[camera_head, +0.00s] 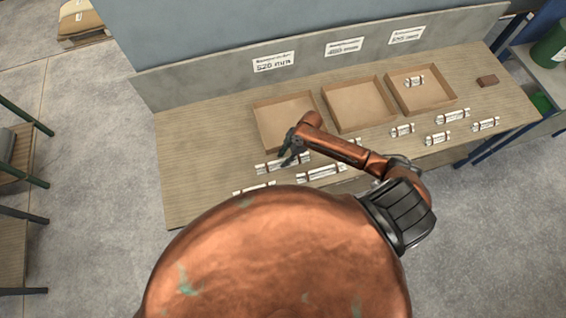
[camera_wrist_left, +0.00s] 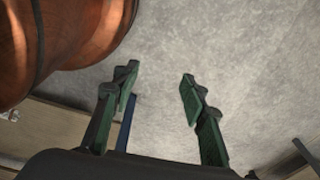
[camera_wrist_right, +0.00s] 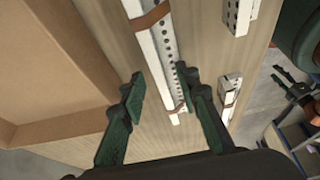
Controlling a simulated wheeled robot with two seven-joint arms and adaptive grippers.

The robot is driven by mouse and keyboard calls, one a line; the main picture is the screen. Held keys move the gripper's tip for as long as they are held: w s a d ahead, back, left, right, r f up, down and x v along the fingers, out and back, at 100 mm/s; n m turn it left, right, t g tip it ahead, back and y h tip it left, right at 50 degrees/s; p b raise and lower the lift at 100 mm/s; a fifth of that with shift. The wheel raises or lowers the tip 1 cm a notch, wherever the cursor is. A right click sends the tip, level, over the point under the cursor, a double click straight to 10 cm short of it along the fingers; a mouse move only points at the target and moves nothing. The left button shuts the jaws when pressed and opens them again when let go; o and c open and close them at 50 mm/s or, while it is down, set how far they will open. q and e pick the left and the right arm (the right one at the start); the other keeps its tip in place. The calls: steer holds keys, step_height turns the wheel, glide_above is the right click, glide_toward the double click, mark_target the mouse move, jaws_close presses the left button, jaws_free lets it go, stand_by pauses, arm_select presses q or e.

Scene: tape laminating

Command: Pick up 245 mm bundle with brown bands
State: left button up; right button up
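Several white perforated bundles lie on the table in the head view. Longer ones, such as this bundle (camera_head: 322,172), are at the left; shorter ones, such as this bundle (camera_head: 437,138), are at the right. Band colours are hard to tell there. My right gripper (camera_head: 290,147) is low over the table by a longer bundle (camera_head: 270,167). In the right wrist view, the right gripper (camera_wrist_right: 161,93) is open, and a long white bundle (camera_wrist_right: 158,45) with brown bands lies beyond its fingertips. My left gripper (camera_wrist_left: 158,84) is open and empty in the left wrist view.
Three cardboard trays stand at the table's back: left (camera_head: 258,122), middle (camera_head: 361,128) and right (camera_head: 424,106). The right one holds a short bundle (camera_head: 415,82). Wall labels are mostly unreadable.

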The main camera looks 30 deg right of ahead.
steer(key=c, duration=0.8)
arm_select(q)
steer(key=shift+s+f, duration=0.1)
steer(key=shift+s, duration=0.9)
arm_select(e)
jaws_close()
arm_select(q)
steer(key=shift+w, duration=0.25)
steer(key=shift+w, duration=0.1)
arm_select(e)
steer(key=shift+r, duration=0.15)
